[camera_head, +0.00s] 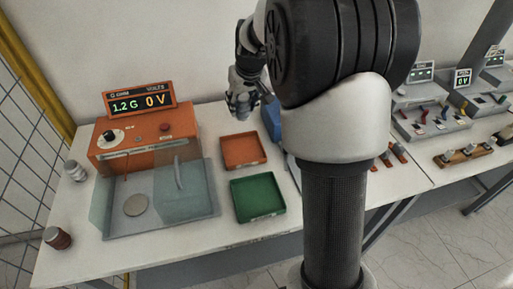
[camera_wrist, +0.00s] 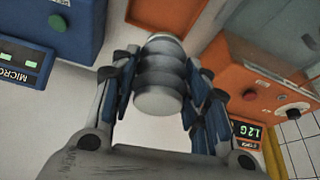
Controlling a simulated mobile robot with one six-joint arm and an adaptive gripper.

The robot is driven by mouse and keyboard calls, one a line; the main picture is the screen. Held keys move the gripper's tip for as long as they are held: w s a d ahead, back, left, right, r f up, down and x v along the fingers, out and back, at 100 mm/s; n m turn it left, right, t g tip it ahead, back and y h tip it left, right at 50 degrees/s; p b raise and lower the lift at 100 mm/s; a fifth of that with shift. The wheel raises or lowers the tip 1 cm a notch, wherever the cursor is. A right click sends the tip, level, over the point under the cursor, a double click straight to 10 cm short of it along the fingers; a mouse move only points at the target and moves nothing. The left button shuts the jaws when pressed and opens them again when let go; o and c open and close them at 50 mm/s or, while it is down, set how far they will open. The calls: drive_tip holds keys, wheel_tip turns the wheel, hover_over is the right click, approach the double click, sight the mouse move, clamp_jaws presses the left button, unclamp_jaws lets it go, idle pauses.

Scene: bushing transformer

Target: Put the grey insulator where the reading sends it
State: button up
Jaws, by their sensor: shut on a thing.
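My gripper (camera_head: 243,106) is shut on the grey insulator (camera_wrist: 160,78), a ribbed grey piece that shows between both fingers in the wrist view. In the head view it hangs above the back of the bench, behind the orange tray (camera_head: 243,151), partly hidden by the fingers. The orange tester (camera_head: 112,149) stands at the left; its display (camera_head: 139,101) reads 1.2 G and 0 V. The green tray (camera_head: 258,198) lies in front of the orange tray. Both trays look empty. The round plate (camera_head: 136,205) in the tester's clear-walled enclosure is bare.
A grey ribbed piece (camera_head: 75,170) and a brown one (camera_head: 57,238) stand at the bench's left edge. A blue instrument (camera_wrist: 62,22) is mostly hidden behind my arm in the head view. More instruments (camera_head: 430,115) stand at the right. A yellow-framed mesh fence borders the left.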

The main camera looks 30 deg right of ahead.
wheel_tip(320, 180, down, 19)
drive_tip(key=b, duration=0.5)
drive_tip(key=shift+a+r+b, duration=0.1)
drive_tip(key=shift+a+b, duration=0.05)
drive_tip(key=shift+b, duration=0.15)
drive_tip(key=shift+f, duration=0.2)
drive_tip(key=o, duration=1.3)
